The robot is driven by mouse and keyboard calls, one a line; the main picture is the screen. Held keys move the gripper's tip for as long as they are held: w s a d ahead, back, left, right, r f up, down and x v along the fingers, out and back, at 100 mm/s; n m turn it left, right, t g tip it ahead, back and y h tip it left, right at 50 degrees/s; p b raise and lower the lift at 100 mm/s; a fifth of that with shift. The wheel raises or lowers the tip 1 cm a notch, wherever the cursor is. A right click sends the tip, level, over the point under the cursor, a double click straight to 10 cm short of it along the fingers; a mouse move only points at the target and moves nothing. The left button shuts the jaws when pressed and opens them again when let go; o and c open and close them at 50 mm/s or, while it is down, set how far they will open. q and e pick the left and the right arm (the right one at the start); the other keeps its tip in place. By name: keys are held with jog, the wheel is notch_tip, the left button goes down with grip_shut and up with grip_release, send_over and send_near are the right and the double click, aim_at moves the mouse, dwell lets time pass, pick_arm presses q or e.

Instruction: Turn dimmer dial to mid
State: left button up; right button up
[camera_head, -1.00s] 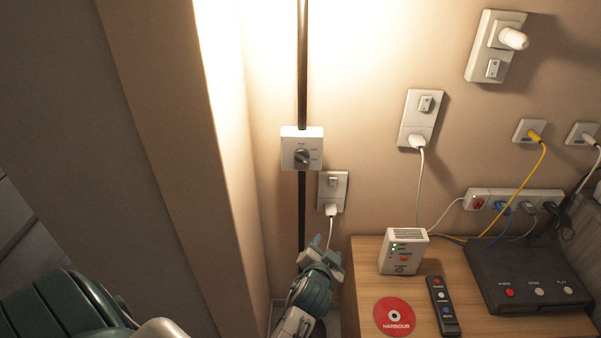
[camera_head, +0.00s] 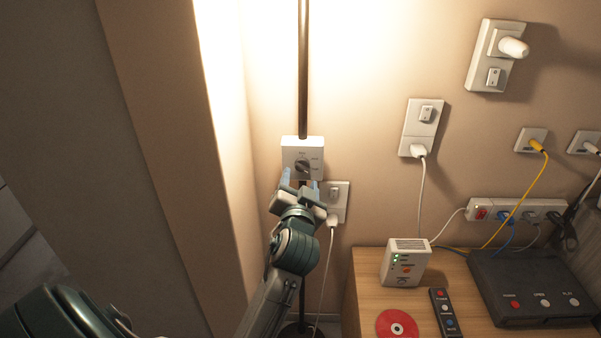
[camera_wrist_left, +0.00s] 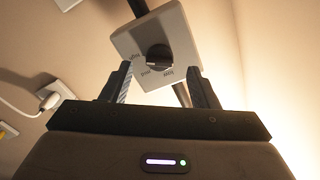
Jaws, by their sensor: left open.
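The dimmer is a white box (camera_head: 291,153) on the dark lamp pole, with a dark round dial (camera_head: 302,167) on its face. In the left wrist view the dial (camera_wrist_left: 158,57) sits ahead of the fingers, with small printed marks around it. I cannot tell for certain which mark it points to. My left gripper (camera_head: 301,182) is open just below and in front of the dial. In the wrist view its two fingers (camera_wrist_left: 162,84) stand apart on either side of the dial's line, and nothing is between them. My right gripper is out of view.
A wall socket with a plug (camera_head: 334,218) is just right of the gripper. A wooden table (camera_head: 372,292) at the lower right holds a white device (camera_head: 404,262), a red disc (camera_head: 397,326), a remote (camera_head: 445,312) and a black box (camera_head: 530,283). A wall corner is to the left.

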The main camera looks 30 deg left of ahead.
aim_at(301, 168)
pick_arm(q)
jog(key=x, duration=0.2)
jog(key=shift+w+a, duration=0.2)
jog(key=shift+w, duration=0.05)
jog(key=shift+w+a, duration=0.3)
jog(key=shift+w, duration=0.25)
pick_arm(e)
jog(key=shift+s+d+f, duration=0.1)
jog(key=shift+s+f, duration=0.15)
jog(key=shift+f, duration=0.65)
pick_arm(q)
jog(key=c, duration=1)
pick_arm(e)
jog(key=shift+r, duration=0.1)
